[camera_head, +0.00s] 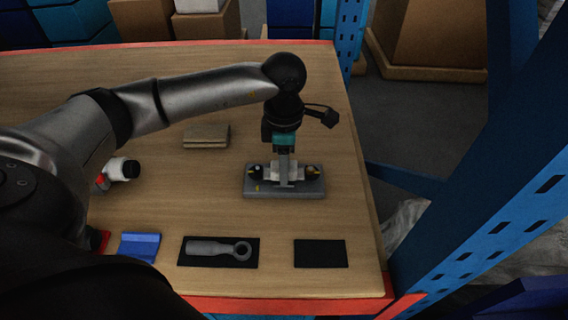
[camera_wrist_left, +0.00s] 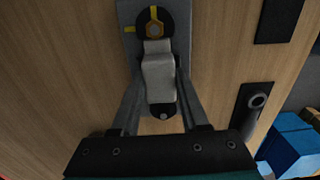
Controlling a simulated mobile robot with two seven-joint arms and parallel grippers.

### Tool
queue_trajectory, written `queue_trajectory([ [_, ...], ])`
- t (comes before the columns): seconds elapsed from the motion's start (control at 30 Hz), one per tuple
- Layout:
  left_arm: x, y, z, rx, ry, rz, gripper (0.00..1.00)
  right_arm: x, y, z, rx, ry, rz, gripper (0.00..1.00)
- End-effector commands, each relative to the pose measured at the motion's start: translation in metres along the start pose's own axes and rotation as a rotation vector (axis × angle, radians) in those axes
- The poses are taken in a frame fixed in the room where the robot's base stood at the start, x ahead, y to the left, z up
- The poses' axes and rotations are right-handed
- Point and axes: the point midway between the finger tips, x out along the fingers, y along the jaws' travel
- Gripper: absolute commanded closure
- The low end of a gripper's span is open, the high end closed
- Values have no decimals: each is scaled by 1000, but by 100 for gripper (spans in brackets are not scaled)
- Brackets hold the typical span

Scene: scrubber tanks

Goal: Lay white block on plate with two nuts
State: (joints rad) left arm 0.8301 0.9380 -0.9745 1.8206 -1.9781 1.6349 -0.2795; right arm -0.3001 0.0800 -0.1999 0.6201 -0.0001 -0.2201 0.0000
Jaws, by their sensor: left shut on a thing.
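The grey plate (camera_head: 256,190) lies on the wooden table and also shows in the left wrist view (camera_wrist_left: 128,14). A dark nut piece sits at each end, one left (camera_head: 257,172) and one right (camera_head: 311,172); in the wrist view one has a brass-coloured centre (camera_wrist_left: 154,30) and the other (camera_wrist_left: 161,112) is partly covered. The white block (camera_head: 273,172) is between the nuts, over the plate; it also shows in the wrist view (camera_wrist_left: 158,80). My left gripper (camera_head: 285,182) points down, shut on the block. Whether the block touches the plate is unclear. My right gripper is not in view.
A grey ring-ended tool (camera_head: 215,248) lies on a black mat. An empty black mat (camera_head: 320,254) is right of it, a blue block (camera_head: 139,246) left. A wooden block (camera_head: 206,136) and a white-and-black cylinder (camera_head: 122,169) are farther left. A blue rack post (camera_head: 480,200) stands beyond the right edge.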

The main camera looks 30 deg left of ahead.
Motion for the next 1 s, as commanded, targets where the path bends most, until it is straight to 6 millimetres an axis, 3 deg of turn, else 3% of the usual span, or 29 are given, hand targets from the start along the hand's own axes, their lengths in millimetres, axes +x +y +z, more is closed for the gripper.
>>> queue_trajectory([
  [1.0, 9, -2, -1, 0, 4, -5, 100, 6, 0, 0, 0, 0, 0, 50],
])
